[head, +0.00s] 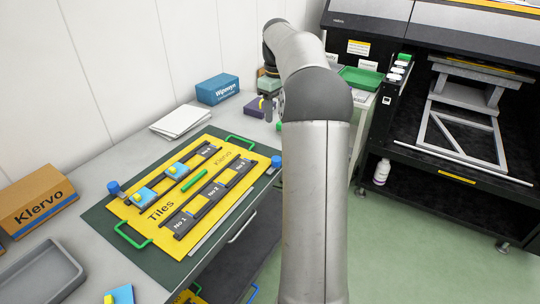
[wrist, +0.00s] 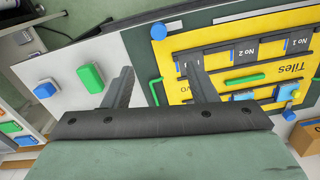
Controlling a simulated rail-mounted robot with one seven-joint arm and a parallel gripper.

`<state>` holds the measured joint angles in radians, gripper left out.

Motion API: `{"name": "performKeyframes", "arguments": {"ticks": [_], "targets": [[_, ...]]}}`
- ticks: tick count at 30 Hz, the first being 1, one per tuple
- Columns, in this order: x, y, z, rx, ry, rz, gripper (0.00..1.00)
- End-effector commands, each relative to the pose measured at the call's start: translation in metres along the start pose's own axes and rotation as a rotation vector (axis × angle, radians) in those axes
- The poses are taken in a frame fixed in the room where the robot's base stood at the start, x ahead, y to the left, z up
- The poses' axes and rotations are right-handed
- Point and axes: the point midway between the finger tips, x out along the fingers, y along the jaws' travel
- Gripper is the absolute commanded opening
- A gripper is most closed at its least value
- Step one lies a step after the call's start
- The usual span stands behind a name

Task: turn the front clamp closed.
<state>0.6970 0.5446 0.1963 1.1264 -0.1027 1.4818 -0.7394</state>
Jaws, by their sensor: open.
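The yellow tile board (head: 160,235) lies on a dark green base on the bench. Two blue round-topped knobs stand at its opposite corners, and these look like the clamps. One knob (head: 277,162) is at the right corner near the bench's front edge; it also shows in the wrist view (wrist: 158,31). The other knob (head: 113,188) is at the left, towards the wall, and shows in the wrist view (wrist: 289,115). My gripper (wrist: 160,68) is open and empty, with its fingers apart over the board's Klervo end.
Green handles (head: 132,237) stick up at both board ends. Dark racks with blue tiles and a green bar (head: 193,180) lie on the board. A Klervo box (head: 38,200), grey tray (head: 45,278), white papers (head: 181,120) and blue box (head: 218,88) surround it. A printer stands right.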

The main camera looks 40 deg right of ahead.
Motion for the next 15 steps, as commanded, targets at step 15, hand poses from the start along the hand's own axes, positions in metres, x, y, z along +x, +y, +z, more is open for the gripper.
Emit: {"name": "performKeyframes", "arguments": {"ticks": [15], "targets": [[0.085,0.003,0.001,-0.001,-0.001,-0.003,0.52]]}}
